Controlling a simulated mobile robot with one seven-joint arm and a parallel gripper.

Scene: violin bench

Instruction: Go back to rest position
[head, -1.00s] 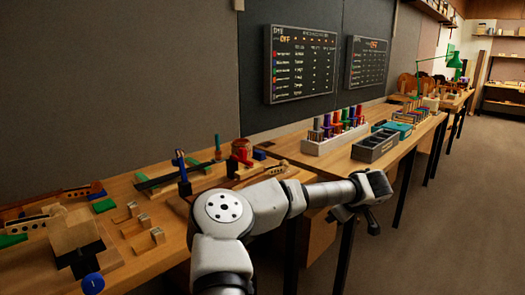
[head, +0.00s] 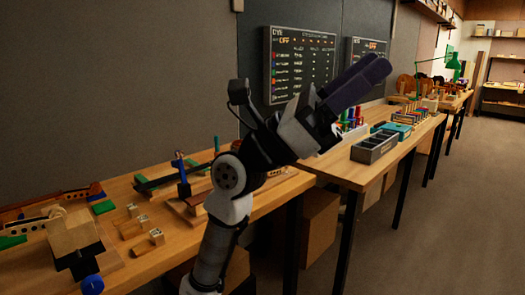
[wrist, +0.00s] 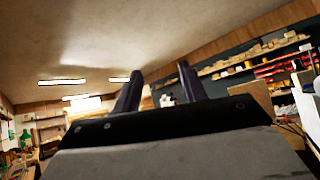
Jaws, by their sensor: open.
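My gripper (head: 356,82) is raised above the bench, its dark fingers pointing up and to the right in the head view. It covers part of the wall boards and part of the row of coloured bottles. In the wrist view my gripper (wrist: 158,85) shows two dark fingers standing apart with nothing between them. It is open and empty, facing the ceiling and the far side of the room.
The near workbench (head: 125,185) carries wooden violin parts and clamps. A grey compartment box (head: 374,147) and a teal box (head: 391,130) stand on the farther bench (head: 345,172). The floor (head: 455,215) to the right is clear. Ceiling lights (wrist: 62,82) show in the wrist view.

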